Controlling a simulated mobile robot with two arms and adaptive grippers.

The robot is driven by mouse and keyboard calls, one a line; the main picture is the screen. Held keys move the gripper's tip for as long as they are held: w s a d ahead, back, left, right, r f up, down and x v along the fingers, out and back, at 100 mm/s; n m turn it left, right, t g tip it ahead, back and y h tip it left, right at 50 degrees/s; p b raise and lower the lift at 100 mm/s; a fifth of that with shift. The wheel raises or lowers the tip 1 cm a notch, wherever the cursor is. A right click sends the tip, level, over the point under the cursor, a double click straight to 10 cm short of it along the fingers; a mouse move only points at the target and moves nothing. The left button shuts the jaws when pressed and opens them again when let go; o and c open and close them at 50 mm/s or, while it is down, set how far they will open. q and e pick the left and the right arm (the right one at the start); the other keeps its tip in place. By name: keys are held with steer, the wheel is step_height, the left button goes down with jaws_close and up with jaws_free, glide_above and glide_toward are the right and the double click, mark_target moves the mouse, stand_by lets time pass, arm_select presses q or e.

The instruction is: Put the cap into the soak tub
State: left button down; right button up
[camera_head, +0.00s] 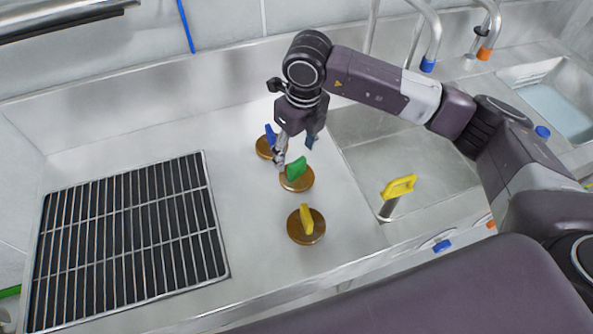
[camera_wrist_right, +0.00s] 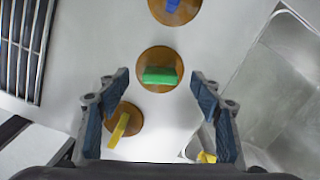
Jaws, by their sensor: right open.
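Three round brass caps stand in a row on the steel counter. One has a blue handle (camera_head: 264,147), one a green handle (camera_head: 297,180) and one a yellow handle (camera_head: 306,226). My right gripper (camera_head: 294,150) is open and empty, above the green-handled cap and close to the blue-handled one. In the wrist view, the green-handled cap (camera_wrist_right: 160,69) lies between the open fingers (camera_wrist_right: 159,79), below them and apart. A basin with pale blue liquid (camera_head: 560,107), perhaps the soak tub, is at the far right. My left gripper is out of view.
A black grate (camera_head: 130,240) covers the counter's left side. An empty-looking sink (camera_head: 385,145) lies right of the caps, with a yellow-handled metal piece (camera_head: 400,187) at its front edge. Curved taps (camera_head: 432,35) rise behind the sink and basin.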

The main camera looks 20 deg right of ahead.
mark_target(297, 161)
steer(key=f, duration=0.1)
steer(key=f+p, duration=0.1)
steer(key=f, duration=0.1)
steer(key=shift+s+d+f+p, duration=0.15)
steer(key=shift+s+f+p, duration=0.1)
steer(key=shift+f+p, duration=0.15)
steer(key=shift+w+f, duration=0.1)
steer(key=shift+f, duration=0.4)
steer(key=c, duration=1.4)
jaws_close()
steer(key=shift+r, duration=0.2)
